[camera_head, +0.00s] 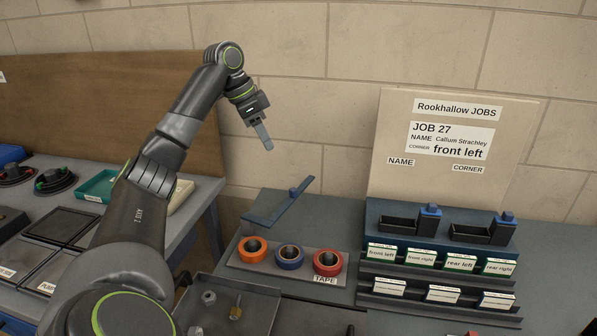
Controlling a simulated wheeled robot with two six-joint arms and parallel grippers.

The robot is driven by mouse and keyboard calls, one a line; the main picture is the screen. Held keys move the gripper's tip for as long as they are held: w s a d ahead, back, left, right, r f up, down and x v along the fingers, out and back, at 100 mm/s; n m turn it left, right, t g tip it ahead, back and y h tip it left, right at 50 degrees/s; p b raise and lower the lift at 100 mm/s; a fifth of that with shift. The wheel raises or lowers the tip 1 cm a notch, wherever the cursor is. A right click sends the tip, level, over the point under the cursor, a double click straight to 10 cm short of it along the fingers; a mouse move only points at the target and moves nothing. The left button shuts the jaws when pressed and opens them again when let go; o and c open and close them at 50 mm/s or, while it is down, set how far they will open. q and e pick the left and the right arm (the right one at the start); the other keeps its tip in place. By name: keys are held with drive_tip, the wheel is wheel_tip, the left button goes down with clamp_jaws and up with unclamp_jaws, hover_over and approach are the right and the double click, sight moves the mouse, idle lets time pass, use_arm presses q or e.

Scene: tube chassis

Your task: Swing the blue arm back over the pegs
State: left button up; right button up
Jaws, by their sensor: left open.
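The blue arm (290,203) is a thin flat bar with a small knob on it. It slants from lower left to upper right behind the tape rolls, clear of their tops. An orange roll (242,252), a blue roll (277,258) and a red roll (315,263) stand in a row on a grey base labelled TAPE (325,280); the pegs are largely hidden inside the rolls. My left gripper (267,143) is open and empty, in the air above and behind the blue arm, apart from it. My right gripper is not in view.
A job board (448,180) stands at the right, behind a stepped blue rack (385,212) with black trays and label cards. A grey metal tray (262,302) with small parts is in front of the rolls. Another bench with bins (95,185) is at left.

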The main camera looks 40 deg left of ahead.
use_arm(q)
drive_tip(key=p, duration=0.1)
approach(293, 189)
drive_tip(key=x, duration=0.7)
drive_tip(key=shift+d, duration=0.1)
drive_tip(key=shift+w+d+f, duration=0.1)
drive_tip(key=shift+w+f, duration=0.15)
drive_tip(key=shift+f, duration=0.45)
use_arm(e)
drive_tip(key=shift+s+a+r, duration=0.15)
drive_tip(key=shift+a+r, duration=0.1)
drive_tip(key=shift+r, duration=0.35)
use_arm(q)
drive_tip(key=shift+c, duration=0.4)
drive_tip(key=c, duration=0.7)
clamp_jaws()
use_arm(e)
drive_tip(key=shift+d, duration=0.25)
